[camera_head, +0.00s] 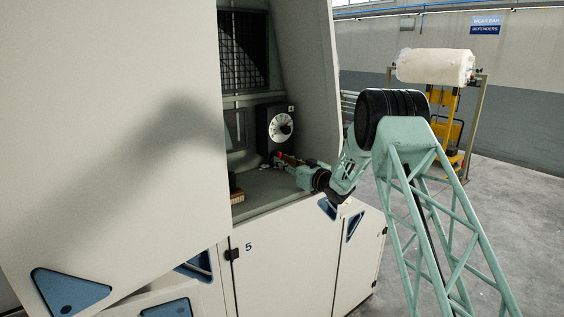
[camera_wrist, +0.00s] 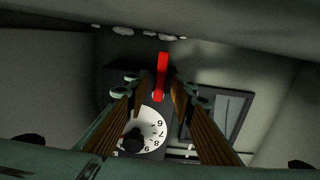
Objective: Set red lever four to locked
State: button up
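The red lever (camera_wrist: 162,76) shows upright in the wrist view, between the tips of my gripper (camera_wrist: 162,84). The two fingers are apart, one on each side of the lever; I cannot tell whether either touches it. In the head view, my gripper (camera_head: 284,160) reaches into the machine's recess, just below a black box (camera_head: 266,130) with a white dial and a small label 4. A speck of red shows by the fingers there, mostly hidden. The numbered dial (camera_wrist: 149,127) also shows in the wrist view, below the lever.
The beige machine housing (camera_head: 110,120) walls the recess on the left, and a side panel (camera_head: 308,80) on the right. A small brown brush-like block (camera_head: 237,197) lies on the recess shelf (camera_head: 262,190).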

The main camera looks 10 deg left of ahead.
jog(key=shift+w+a, duration=0.2)
jog(key=shift+w, duration=0.05)
jog(key=shift+c, duration=0.5)
grip_shut()
